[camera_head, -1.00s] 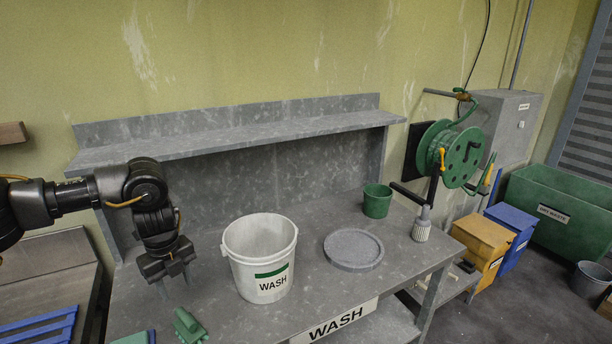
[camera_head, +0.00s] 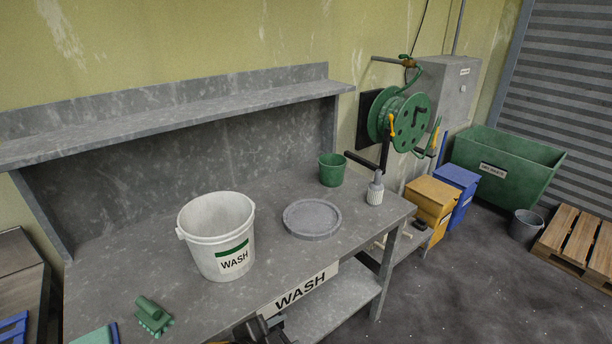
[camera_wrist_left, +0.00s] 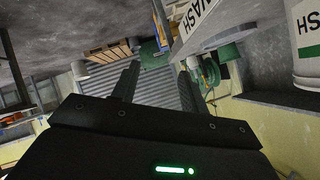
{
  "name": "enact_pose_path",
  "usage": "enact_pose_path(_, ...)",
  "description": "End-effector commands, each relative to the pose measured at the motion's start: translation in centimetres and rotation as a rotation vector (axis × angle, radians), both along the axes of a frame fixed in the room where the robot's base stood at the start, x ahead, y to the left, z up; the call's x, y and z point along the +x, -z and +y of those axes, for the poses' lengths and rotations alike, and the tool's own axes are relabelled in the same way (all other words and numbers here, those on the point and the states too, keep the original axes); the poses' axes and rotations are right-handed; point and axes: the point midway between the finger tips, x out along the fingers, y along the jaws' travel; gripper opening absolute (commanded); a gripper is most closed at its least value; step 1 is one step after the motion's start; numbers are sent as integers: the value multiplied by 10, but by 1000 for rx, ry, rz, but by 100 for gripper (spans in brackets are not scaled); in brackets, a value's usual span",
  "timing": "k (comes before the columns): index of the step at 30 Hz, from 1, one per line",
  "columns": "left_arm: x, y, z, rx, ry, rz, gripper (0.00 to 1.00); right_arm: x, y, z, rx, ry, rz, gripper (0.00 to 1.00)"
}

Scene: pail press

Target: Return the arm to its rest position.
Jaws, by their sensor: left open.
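My left gripper (camera_wrist_left: 157,88) shows in the left wrist view with its two dark fingers spread apart and nothing between them. In the head view only a dark piece of my arm shows at the bottom edge, in front of the bench. The white WASH pail (camera_head: 204,248) stands upright on the grey bench (camera_head: 345,240), clear of the gripper. The pail (camera_wrist_left: 309,67) also shows at the right of the left wrist view. My right gripper is not in view.
On the bench are a grey round lid-like disc (camera_head: 312,218), a green cup (camera_head: 332,170), a nozzle-like bottle (camera_head: 375,189) and a small green object (camera_head: 152,316). A shelf (camera_head: 180,116) overhangs the back. Open floor (camera_head: 470,290) lies to the right.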

Motion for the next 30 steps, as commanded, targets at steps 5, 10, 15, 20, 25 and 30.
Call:
enact_pose_path(5, -48, 45, 76, -71, -401, 290, 44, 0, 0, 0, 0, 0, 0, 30)
enact_pose_path(10, -101, 78, 131, -73, -650, 497, 44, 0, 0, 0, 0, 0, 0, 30)
enact_pose_path(15, -150, 97, 168, -64, -824, 649, 44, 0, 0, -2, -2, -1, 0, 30)
enact_pose_path(20, -197, 108, 195, -49, -961, 775, 44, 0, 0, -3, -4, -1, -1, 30)
enact_pose_path(25, -185, 157, 194, -36, -963, 796, 44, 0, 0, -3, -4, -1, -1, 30)
enact_pose_path(30, -179, 213, 193, -23, -962, 815, 44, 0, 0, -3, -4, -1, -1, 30)
